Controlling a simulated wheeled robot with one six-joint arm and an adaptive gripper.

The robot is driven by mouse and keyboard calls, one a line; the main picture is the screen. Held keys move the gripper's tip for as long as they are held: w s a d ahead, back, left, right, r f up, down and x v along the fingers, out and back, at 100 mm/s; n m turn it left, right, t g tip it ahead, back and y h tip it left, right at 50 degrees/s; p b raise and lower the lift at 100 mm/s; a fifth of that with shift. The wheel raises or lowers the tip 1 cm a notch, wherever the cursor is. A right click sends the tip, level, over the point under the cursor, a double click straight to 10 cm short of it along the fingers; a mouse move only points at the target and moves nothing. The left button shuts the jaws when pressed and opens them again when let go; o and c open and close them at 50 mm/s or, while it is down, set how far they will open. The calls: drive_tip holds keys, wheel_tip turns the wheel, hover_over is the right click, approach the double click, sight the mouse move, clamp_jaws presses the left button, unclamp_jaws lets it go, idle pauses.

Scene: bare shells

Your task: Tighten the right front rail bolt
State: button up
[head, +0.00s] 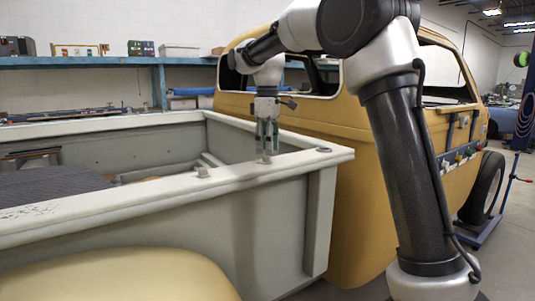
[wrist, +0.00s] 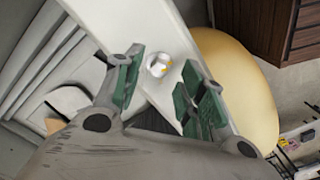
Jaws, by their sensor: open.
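The bed rail (head: 130,200) is a pale, flat-topped rim along the near side of the truck bed. Two bolts stand on it: one (head: 203,172) further left and one (head: 267,159) closer to the cab. My gripper (head: 267,148) points down just above the bolt closer to the cab. In the wrist view my gripper (wrist: 164,82) is open, with green pads on both fingers.
The cab wall stands close to the right. A dark ribbed sheet (head: 50,185) lies in the bed. Blue shelving (head: 110,61) runs along the back wall.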

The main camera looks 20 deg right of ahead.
sight(266, 159)
drive_tip(key=shift+f, duration=1.4)
clamp_jaws()
